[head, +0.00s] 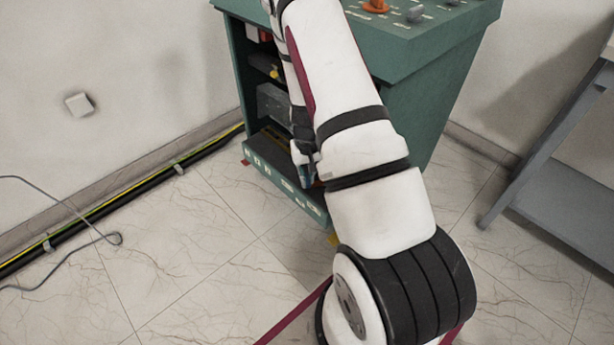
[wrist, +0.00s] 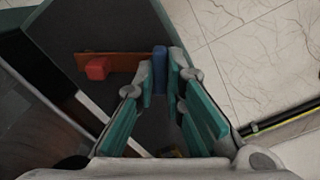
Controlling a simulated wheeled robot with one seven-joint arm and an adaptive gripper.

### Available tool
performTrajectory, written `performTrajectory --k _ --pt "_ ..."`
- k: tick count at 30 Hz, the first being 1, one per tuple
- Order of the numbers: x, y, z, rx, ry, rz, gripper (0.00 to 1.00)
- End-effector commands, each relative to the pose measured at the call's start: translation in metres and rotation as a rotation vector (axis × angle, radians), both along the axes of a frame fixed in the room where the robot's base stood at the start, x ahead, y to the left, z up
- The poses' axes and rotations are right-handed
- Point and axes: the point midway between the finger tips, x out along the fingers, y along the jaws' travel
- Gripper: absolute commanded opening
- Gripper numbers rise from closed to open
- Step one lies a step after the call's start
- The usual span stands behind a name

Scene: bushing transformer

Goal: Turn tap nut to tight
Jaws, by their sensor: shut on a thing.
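In the wrist view my gripper (wrist: 161,78) has its teal-padded fingers closing together at their tips. An upright blue piece (wrist: 160,62) stands between the fingertips, and I take it for the tap nut. It is at the right end of an orange-brown bar (wrist: 128,62), on the dark floor of the cabinet. The fingers cover its lower part, so how far it is turned is hard to tell.
The green transformer cabinet (head: 425,90) has an open front with dark shelves. A red block (wrist: 97,68) sits on the bar, left of my fingers. A black cable with a yellow stripe (head: 120,205) runs along the wall.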

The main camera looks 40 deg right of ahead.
Motion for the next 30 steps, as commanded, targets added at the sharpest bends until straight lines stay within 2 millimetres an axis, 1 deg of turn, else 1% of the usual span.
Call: performTrajectory --k 8,30 --pt "-0.0003 -0.0003 0.0 0.0 0.001 -0.173 0.0" --pt "-0.0003 0.0001 0.0002 0.0 0.001 -0.872 0.0"
